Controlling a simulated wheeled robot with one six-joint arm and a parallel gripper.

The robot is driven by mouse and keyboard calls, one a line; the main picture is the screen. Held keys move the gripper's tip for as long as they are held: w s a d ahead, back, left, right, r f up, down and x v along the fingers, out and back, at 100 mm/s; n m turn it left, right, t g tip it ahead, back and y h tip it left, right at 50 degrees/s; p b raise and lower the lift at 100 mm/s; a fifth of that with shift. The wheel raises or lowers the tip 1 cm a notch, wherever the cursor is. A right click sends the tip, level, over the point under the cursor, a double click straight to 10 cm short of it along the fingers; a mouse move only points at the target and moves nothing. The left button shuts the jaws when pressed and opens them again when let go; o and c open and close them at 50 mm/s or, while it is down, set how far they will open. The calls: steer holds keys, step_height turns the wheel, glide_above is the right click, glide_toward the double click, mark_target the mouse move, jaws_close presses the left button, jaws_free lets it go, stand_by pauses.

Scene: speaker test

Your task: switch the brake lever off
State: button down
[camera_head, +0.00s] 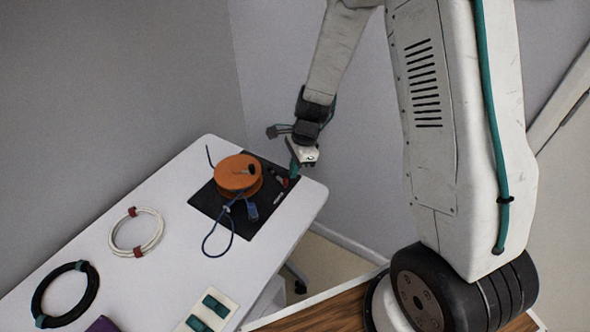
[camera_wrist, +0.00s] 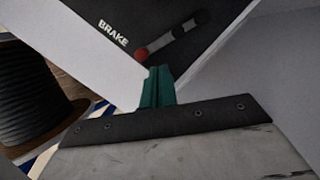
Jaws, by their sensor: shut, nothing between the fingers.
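The brake lever shows in the wrist view as a short grey-and-black bar (camera_wrist: 178,37) with a red end. It lies on a black plate (camera_wrist: 90,12) beside the white word BRAKE. In the head view its red part (camera_head: 286,183) shows small at the right end of the black plate (camera_head: 207,200), beside an orange reel (camera_head: 238,174). My gripper (camera_head: 293,170) is over that end of the plate, its green fingers pointing down. In the wrist view the shut fingers (camera_wrist: 160,70) are just below the red end; whether they touch it I cannot tell.
A blue cable (camera_head: 231,240) loops from the reel onto the white table (camera_head: 185,275). A white cable coil (camera_head: 155,240), a black coil (camera_head: 92,290) and a tray with green pieces (camera_head: 190,324) lie further left and nearer. The table's right edge is close to my gripper.

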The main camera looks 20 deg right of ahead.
steer(key=d, duration=0.2)
steer(key=d+r, duration=0.1)
steer(key=d, duration=0.1)
steer(key=shift+s+d, duration=0.15)
steer(key=shift+d, duration=0.1)
steer(key=v, duration=0.9)
steer(key=shift+s, duration=0.2)
steer(key=shift+a, duration=0.15)
